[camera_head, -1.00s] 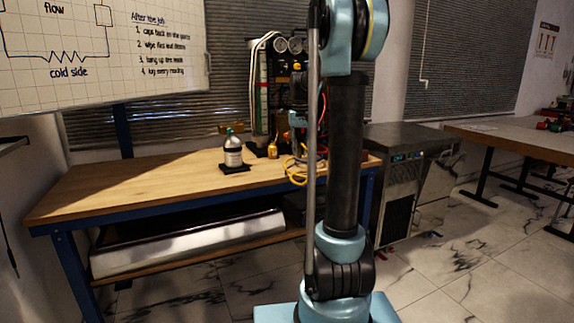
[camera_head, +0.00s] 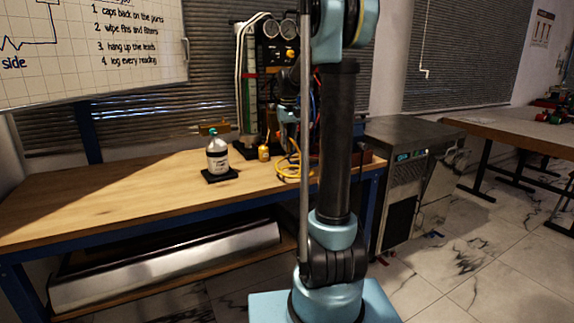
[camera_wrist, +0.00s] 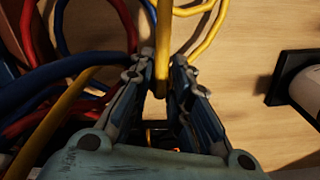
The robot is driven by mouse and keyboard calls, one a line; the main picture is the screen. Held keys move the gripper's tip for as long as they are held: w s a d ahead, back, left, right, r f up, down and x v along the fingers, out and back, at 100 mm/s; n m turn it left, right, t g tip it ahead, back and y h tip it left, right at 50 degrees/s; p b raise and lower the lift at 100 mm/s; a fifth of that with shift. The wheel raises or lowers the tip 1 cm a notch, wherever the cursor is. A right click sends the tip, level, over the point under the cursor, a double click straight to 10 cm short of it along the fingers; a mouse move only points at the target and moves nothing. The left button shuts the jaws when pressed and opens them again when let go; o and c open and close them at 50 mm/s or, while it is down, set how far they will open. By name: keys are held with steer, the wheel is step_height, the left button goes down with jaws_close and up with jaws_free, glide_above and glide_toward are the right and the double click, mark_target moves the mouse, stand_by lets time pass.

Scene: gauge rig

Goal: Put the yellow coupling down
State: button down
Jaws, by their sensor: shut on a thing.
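My gripper (camera_wrist: 163,75) is shut on the yellow coupling (camera_wrist: 162,88), at the end of a yellow hose, above the wooden bench top. The fingers hide part of the coupling. In the head view my gripper (camera_head: 288,120) is small and partly behind my own arm, in front of the gauge rig. The yellow hose (camera_head: 287,170) loops on the bench (camera_head: 120,192) below it. I cannot tell whether the coupling touches anything besides the fingers.
Red and blue hoses (camera_wrist: 75,75) crowd the left of the wrist view. A white bottle (camera_head: 217,156) stands on a black pad (camera_head: 221,177), with a small yellow bottle (camera_head: 264,153) nearby. The gauges (camera_head: 280,28) rise behind. The bench's left part is clear.

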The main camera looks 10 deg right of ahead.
steer(key=shift+f, duration=3.65)
steer(key=shift+f, duration=0.1)
steer(key=c, duration=1.5)
jaws_free()
